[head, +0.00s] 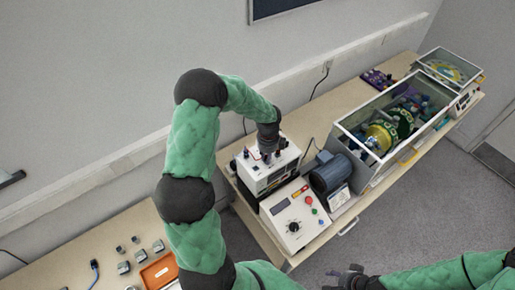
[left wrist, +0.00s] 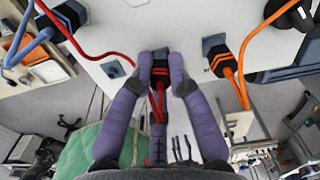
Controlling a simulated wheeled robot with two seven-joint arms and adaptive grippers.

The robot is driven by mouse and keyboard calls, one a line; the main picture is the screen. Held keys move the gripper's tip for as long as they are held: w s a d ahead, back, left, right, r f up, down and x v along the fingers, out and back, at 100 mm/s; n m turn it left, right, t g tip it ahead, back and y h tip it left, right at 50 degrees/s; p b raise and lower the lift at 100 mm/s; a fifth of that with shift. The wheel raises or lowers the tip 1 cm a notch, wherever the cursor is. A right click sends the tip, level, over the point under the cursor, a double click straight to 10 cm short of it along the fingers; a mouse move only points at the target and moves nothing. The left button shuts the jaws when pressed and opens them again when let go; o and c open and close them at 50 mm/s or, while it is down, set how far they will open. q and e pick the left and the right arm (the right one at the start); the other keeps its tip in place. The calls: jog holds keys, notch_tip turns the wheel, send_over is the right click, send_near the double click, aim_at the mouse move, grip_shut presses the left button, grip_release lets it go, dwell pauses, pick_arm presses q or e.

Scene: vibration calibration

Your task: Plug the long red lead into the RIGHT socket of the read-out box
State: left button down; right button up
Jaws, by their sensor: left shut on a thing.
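My left gripper (left wrist: 160,75) is shut on a dark plug with orange-red bands (left wrist: 157,71). A red lead (left wrist: 154,106) hangs from this plug between the fingers. The plug's front is at the white panel; I cannot tell whether it is seated in a socket. In the head view the left gripper (head: 267,152) is over the white read-out box (head: 262,184), and the arm's end partly hides its top. An orange-banded plug (left wrist: 220,62) sits right of my fingers at a dark socket. My right gripper (head: 350,277) is low in the head view, apart from the box.
Another red lead stretch (left wrist: 72,38) curves past a blue connector (left wrist: 70,14) at upper left. A control box (head: 294,216) and a motor (head: 331,174) stand beside the read-out box, with a glass-walled case (head: 345,139) behind. A second table (head: 95,228) holds small blocks and an orange tray.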

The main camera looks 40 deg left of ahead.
pick_arm(q)
jog(key=shift+m+p, duration=1.25)
jog(key=shift+m, duration=0.85)
jog(key=shift+m+p, duration=1.4)
jog(key=shift+m, duration=0.6)
jog(key=c, duration=1.1)
grip_release()
jog(key=shift+r, duration=0.1)
jog(key=shift+r+p, duration=1)
jog(key=shift+r, duration=1.45)
notch_tip(320, 180, up, 12)
